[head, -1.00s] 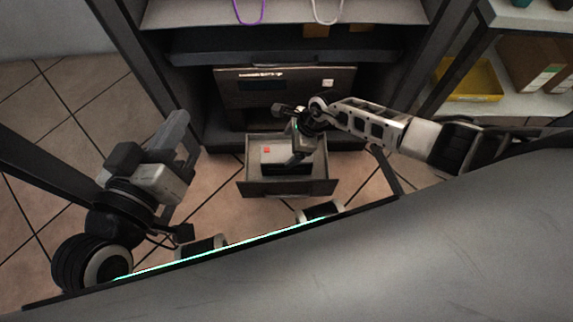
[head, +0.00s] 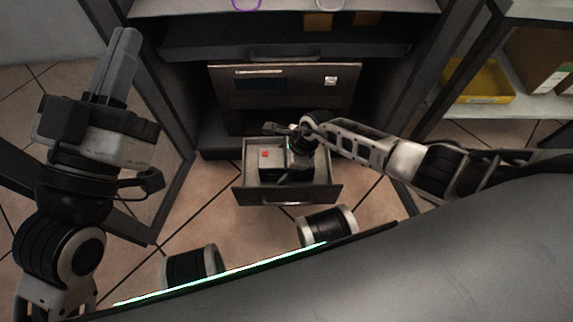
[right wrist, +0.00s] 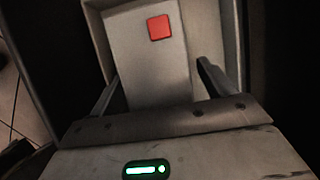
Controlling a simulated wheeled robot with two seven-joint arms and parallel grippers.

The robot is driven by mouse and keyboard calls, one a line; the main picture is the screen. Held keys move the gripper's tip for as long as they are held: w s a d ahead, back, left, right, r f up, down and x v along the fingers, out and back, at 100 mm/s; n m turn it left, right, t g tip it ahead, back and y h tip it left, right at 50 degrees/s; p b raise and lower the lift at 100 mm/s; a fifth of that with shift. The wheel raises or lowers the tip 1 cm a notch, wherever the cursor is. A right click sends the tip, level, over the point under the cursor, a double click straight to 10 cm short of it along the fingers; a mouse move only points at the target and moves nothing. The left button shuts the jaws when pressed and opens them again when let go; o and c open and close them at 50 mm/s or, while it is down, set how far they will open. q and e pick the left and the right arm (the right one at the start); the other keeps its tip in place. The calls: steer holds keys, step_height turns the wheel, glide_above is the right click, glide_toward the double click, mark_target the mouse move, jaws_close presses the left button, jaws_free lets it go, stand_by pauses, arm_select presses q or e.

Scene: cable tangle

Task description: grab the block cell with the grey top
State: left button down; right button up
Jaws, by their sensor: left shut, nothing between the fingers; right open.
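The block cell (head: 268,170) with a grey top and a small red square lies in an open drawer (head: 286,195) low in the cabinet. In the right wrist view the block cell (right wrist: 145,60) fills the middle. My right gripper (right wrist: 159,75) is open, with one finger on each side of the block; I cannot tell whether either touches it. In the head view my right gripper (head: 298,160) is over the right part of the drawer and hides part of the block. My left gripper (head: 126,42) is shut and empty, far left of the drawer.
A closed dark panel (head: 285,92) with a label is above the drawer. Cabinet side walls stand close on both sides. A yellow tray (head: 480,85) and cardboard boxes (head: 540,65) sit on a shelf at the right.

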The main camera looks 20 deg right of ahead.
steer(key=shift+f, duration=0.25)
stand_by(0.4)
jaws_close()
steer(key=shift+w+a+r, duration=0.1)
steer(key=shift+w+r, duration=0.05)
steer(key=shift+r, duration=0.05)
